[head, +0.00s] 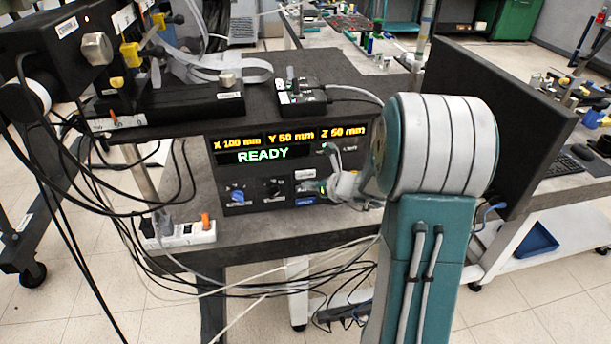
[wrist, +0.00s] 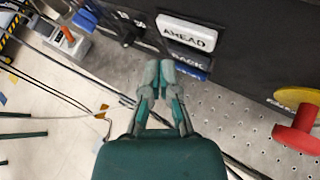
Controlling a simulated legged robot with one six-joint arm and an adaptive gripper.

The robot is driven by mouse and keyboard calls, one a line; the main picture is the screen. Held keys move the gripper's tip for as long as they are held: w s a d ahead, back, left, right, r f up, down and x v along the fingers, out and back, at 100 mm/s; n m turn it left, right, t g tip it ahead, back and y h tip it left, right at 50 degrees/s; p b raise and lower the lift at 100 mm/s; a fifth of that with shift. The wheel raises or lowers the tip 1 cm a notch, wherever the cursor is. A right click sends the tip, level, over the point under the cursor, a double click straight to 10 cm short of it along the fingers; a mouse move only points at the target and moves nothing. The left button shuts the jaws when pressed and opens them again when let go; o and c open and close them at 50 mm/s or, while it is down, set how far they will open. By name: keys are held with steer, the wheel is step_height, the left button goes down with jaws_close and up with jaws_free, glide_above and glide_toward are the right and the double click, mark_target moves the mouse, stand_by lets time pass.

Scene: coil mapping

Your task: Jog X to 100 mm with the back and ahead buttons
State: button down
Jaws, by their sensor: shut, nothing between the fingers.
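The control panel's display (head: 265,145) reads X 100 mm, Y 50 mm, Z 50 mm, with READY in green below. The white AHEAD button (wrist: 187,33) is on the dark panel in the wrist view. In the head view my gripper (head: 314,187) is in front of the panel's right part and partly hides the buttons there.
Two knobs (head: 237,196) sit left on the panel. A red and yellow stop knob (wrist: 298,128) is at right in the wrist view. A large dark monitor (head: 500,110) stands behind my arm.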

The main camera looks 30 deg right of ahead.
steer(key=s, duration=0.2)
steer(key=s+a, duration=0.1)
steer(key=shift+s, duration=0.35)
stand_by(0.5)
steer(key=s+a+r+n+g+y, duration=0.1)
steer(key=s+a+r+n+g, duration=0.3)
steer(key=a+n, duration=0.45)
steer(key=s+a+r+n+g+y, duration=0.1)
steer(key=s+a+r+n, duration=0.5)
steer(key=n, duration=0.3)
steer(key=s+r+n+h, duration=0.3)
steer(key=s+n+h, duration=0.3)
steer(key=s+n, duration=0.7)
steer(key=shift+s+d+r+n+g+h, duration=0.15)
steer(key=shift+r+n+g+h, duration=0.2)
steer(key=shift+n, duration=1.6)
